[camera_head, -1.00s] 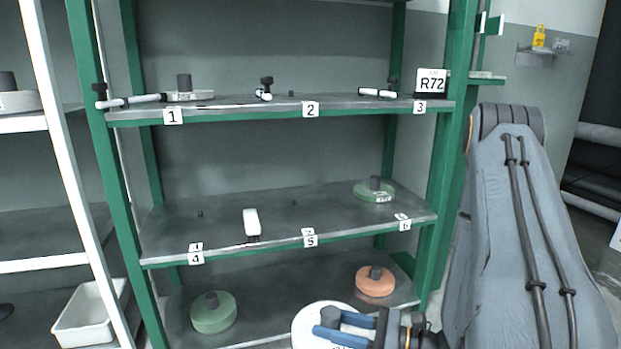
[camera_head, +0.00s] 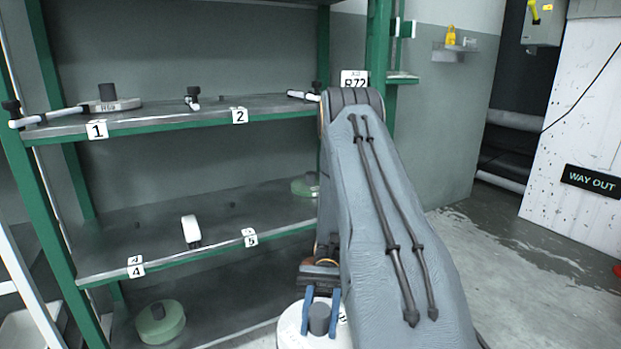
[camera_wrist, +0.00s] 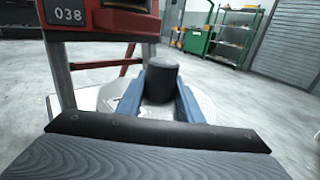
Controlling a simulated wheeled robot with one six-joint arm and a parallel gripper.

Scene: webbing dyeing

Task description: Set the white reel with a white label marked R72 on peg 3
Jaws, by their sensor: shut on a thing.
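My gripper (camera_head: 320,314) has blue fingers shut on the dark hub of a white reel (camera_head: 288,330), low at the bottom of the head view. The reel (camera_wrist: 207,108) also shows in the wrist view, with the hub between the fingers (camera_wrist: 160,98). Its label is mostly hidden and I cannot read it. On the upper shelf (camera_head: 190,115), a card marked R72 (camera_head: 354,77) stands at the right end, partly behind my arm. A white bar with a black knob (camera_head: 304,95) lies left of it. The number 3 tag is hidden by my arm, and I cannot make out peg 3.
Green reels are on the middle shelf (camera_head: 305,186) and bottom shelf (camera_head: 160,324). A green post (camera_head: 378,40) bounds the rack. Floor at right is clear. A red frame marked 038 (camera_wrist: 100,20) is close in the wrist view.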

